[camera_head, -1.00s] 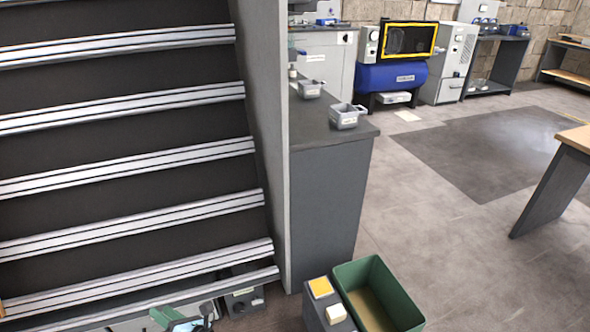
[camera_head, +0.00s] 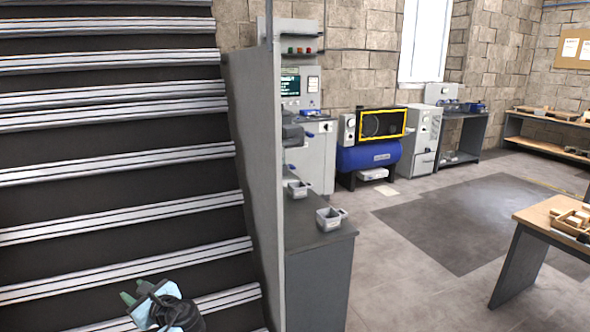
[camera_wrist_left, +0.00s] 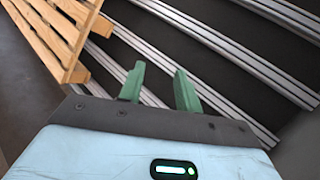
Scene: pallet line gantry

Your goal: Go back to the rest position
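My left gripper (camera_head: 137,296) shows at the bottom of the head view, in front of the dark rack with silver rails (camera_head: 120,165). In the left wrist view its two green fingers (camera_wrist_left: 160,88) stand apart with nothing between them. The rack's rails lie beyond the fingertips. My right gripper is in neither view.
A grey panel (camera_head: 255,180) borders the rack on the right. Beside it a grey counter (camera_head: 318,270) holds small grey bins (camera_head: 330,219). A wooden pallet (camera_wrist_left: 58,35) shows in the left wrist view. A wooden-topped table (camera_head: 535,217) stands right; floor between is open.

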